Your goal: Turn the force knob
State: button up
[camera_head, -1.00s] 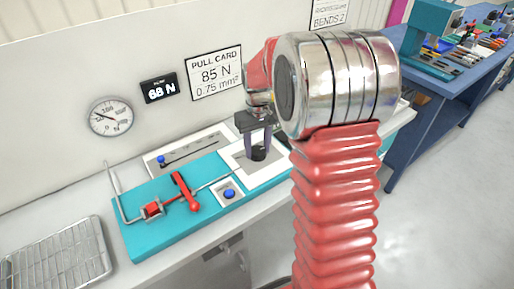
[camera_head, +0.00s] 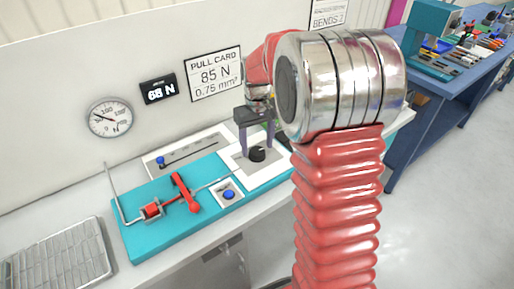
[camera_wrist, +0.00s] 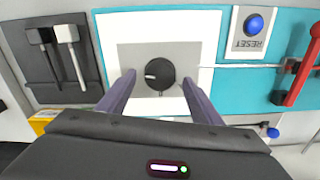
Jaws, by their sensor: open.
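The force knob (camera_head: 257,154) is a round black knob on a grey square plate with a white border. In the wrist view the knob (camera_wrist: 160,74) has a short white mark pointing left. My gripper (camera_head: 257,155) is open above it. In the wrist view the two fingers of my gripper (camera_wrist: 160,92) stand apart on the left and right of the knob, with gaps, and do not visibly touch it. A black display (camera_head: 159,89) on the wall reads 68 N. The pull card (camera_head: 215,74) reads 85 N, 0.75 mm².
A teal base (camera_head: 150,236) carries a red lever (camera_head: 187,195) and a blue reset button (camera_head: 229,195). A round gauge (camera_head: 110,118) hangs on the wall. A wire rack (camera_head: 60,262) lies at left.

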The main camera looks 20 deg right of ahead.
aim_at(257, 151)
notch_tip(257, 151, up, 12)
dwell(0.4)
jog(key=shift+f, duration=0.15)
jog(key=s+a+t, duration=0.2)
jog(key=s+a, duration=0.3)
jog(key=s, duration=0.7)
jog(key=s+a+t, duration=0.3)
jog(key=s+a, duration=0.3)
jog(key=s, duration=0.7)
jog(key=shift+a+r+t, duration=0.15)
jog(key=shift+r+t, duration=0.15)
dwell(1.3)
